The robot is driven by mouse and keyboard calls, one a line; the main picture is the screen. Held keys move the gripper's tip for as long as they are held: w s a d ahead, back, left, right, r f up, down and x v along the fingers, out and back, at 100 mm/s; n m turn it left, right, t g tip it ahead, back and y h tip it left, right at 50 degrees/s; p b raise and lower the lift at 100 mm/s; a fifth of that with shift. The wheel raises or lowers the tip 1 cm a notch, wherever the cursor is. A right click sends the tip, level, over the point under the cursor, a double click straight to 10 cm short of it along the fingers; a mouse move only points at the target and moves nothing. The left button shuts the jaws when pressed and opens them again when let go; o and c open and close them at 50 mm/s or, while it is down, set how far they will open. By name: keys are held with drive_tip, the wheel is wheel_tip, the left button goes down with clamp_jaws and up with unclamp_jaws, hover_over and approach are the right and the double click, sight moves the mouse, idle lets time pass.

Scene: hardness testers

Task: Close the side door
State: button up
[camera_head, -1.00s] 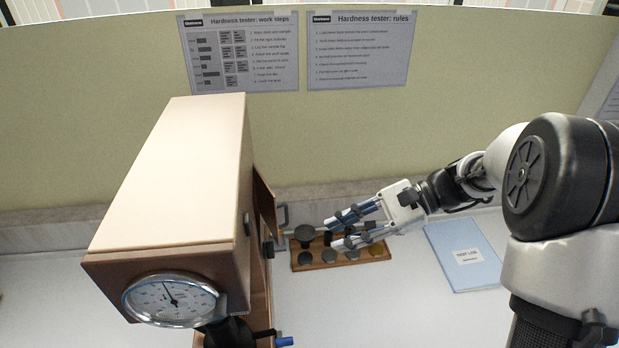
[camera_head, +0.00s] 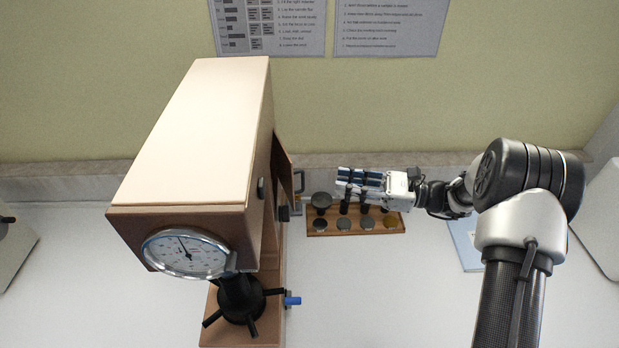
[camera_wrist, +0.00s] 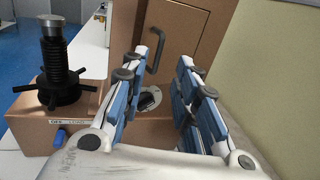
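The hardness tester (camera_head: 200,135) is a tan box-shaped machine at left with a round dial in front. Its side door (camera_head: 283,160) is a brown panel on the right side, seen at a steep angle, and seems to stand out from the body, ajar. The door handle (camera_head: 300,183) is a dark grey bar. The wrist view shows the door (camera_wrist: 190,38) and its handle (camera_wrist: 155,52) ahead, beyond my fingers. My gripper (camera_head: 343,183) is to the right of the handle, apart from it. In the wrist view my gripper (camera_wrist: 170,58) is open and empty.
A wooden rack (camera_head: 355,226) with several dark round pieces lies below my gripper. A blue folder (camera_head: 467,240) lies under my arm. The tester's black spindle wheel (camera_head: 240,298) and blue-tipped lever (camera_head: 292,300) stick out at the front. A wall with posters stands behind.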

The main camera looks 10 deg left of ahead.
sight(290, 168)
drive_tip(key=a, duration=0.9)
drive_tip(key=shift+a, duration=0.25)
drive_tip(key=shift+s, duration=0.1)
drive_tip(key=shift+c, duration=0.3)
drive_tip(key=shift+d+r, duration=0.1)
clamp_jaws()
